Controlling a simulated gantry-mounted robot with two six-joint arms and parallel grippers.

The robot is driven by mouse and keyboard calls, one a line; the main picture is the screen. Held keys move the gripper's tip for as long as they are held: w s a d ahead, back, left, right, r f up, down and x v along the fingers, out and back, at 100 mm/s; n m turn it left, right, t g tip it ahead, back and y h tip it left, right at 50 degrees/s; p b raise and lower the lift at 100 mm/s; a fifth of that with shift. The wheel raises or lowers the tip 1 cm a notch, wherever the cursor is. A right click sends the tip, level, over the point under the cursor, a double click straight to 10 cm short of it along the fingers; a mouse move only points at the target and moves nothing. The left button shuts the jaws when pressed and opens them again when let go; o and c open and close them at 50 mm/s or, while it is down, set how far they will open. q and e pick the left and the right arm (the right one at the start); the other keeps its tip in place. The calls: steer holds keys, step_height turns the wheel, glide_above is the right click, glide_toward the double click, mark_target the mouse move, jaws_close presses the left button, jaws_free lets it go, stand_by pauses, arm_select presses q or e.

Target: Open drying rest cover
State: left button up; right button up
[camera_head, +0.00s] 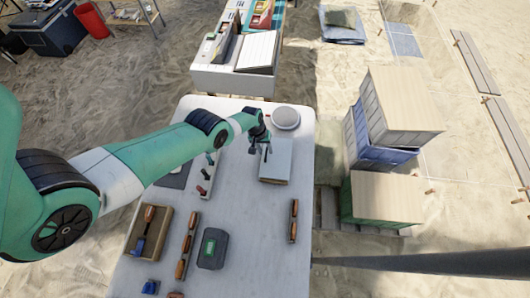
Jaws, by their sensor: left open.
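A pale, flat rectangular box (276,161) lies on the white table, right of the middle, and its top looks flat and closed. It is probably the drying rest with its cover, but the view does not settle that. My left gripper (259,152) is open and points down at the box's upper left edge. It seems empty, and whether it touches the box is too small to tell. The left arm comes in from the left across the table. My right gripper is not in view.
A round white lidded container (285,117) stands just behind the box. Stacked crates (384,190) stand off the table's right side.

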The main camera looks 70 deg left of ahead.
arm_select(q)
jaws_close()
stand_by(1.4)
